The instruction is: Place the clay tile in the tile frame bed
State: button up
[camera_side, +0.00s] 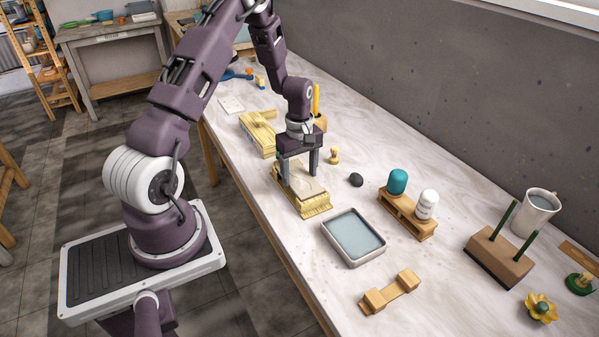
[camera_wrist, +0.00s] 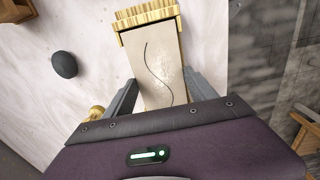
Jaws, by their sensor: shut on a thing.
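The clay tile (camera_side: 309,189) is a pale slab; in the wrist view it (camera_wrist: 160,62) carries a thin dark curved line. My gripper (camera_side: 300,180) is shut on the tile, one grey finger along each long side, also seen in the wrist view (camera_wrist: 158,88). The yellow tile frame bed (camera_side: 318,211) lies on the table under and around the tile. Its ribbed end (camera_wrist: 150,15) shows just beyond the tile's far end. The tile hides most of the bed, and I cannot tell whether it rests on the bed or hangs just above.
A tray of bluish liquid (camera_side: 354,238) stands close in front of the bed. A dark round lump (camera_side: 356,180) and a wooden rack with a teal and a white jar (camera_side: 407,214) are to the right. A yellow block (camera_side: 257,134) stands behind. The table's edge runs close on the left.

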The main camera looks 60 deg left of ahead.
aim_at(300, 178)
jog(key=o, duration=1.6)
jog(key=shift+f, duration=0.1)
notch_tip(300, 178, up, 12)
jog(key=s+d+r+m+t, duration=0.2)
jog(key=d+r+m, duration=0.3)
jog(key=d+r, duration=0.45)
jog(key=s+d+r+m+t, duration=0.1)
jog(key=s+d+r+m, duration=0.3)
jog(key=s, duration=0.5)
jog(key=s+d+r+m+t, duration=0.2)
jog(key=s+d+r+m, duration=0.2)
jog(key=s+d+m, duration=0.4)
jog(key=shift+s+m+t, duration=0.3)
jog(key=shift+s+m, duration=0.15)
jog(key=shift+m, duration=0.05)
